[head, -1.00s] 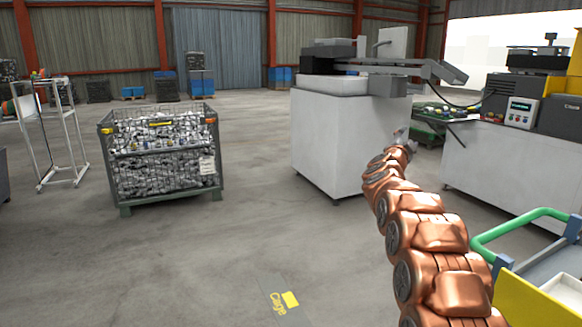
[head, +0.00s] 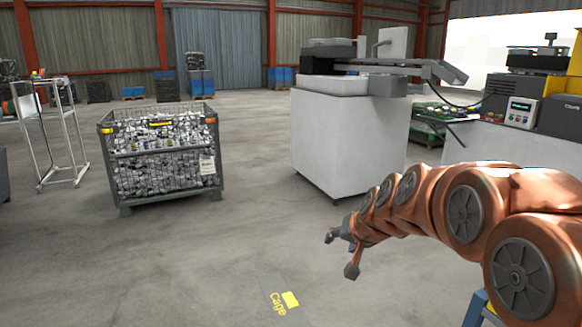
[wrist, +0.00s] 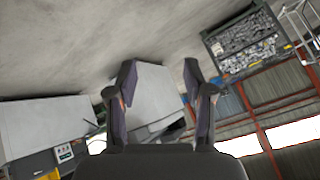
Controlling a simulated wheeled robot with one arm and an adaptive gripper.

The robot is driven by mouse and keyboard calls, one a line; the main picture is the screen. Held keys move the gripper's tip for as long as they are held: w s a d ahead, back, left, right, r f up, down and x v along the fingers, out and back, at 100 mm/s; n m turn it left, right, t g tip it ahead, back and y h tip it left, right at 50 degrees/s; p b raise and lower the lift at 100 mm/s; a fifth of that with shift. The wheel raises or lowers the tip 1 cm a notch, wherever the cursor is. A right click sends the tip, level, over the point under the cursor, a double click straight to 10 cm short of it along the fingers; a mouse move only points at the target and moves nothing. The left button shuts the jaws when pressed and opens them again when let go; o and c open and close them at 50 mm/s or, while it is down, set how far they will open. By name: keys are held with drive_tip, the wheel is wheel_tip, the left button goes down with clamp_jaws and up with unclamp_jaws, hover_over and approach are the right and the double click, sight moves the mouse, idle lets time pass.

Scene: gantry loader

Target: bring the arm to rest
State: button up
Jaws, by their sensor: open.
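My gripper (head: 341,254) hangs in free air at the end of my copper-coloured arm, in front of the white machine cabinet in the head view. Its two fingers are spread apart and nothing is between them. In the wrist view my gripper (wrist: 160,88) also shows open, its dark fingers standing apart with the white cabinet far behind them. The arm comes in from the right edge of the head view and points left and slightly down.
A wire cage (head: 165,160) full of metal parts stands on the left. The white cabinet (head: 345,140) carries a gantry (head: 385,68). A control box (head: 521,112) sits at the right. A metal frame stand (head: 55,130) is far left. The floor between is clear.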

drive_tip(key=s+d+f+n+g+h, duration=0.1)
drive_tip(key=s+d+f+g, duration=0.2)
drive_tip(key=s, duration=1.2)
drive_tip(key=s+d+f+n+g+h, duration=0.1)
drive_tip(key=s+f+g, duration=0.35)
drive_tip(key=s, duration=0.95)
drive_tip(key=s+d+f+n+g+h, duration=0.1)
drive_tip(key=s+d+f+g, duration=0.2)
drive_tip(key=s, duration=1.2)
drive_tip(key=s+p+v, duration=0.1)
drive_tip(key=p+v, duration=1.5)
drive_tip(key=v, duration=0.1)
drive_tip(key=shift+s+a+r, duration=0.2)
drive_tip(key=shift+a, duration=0.05)
drive_tip(key=shift+t, duration=0.25)
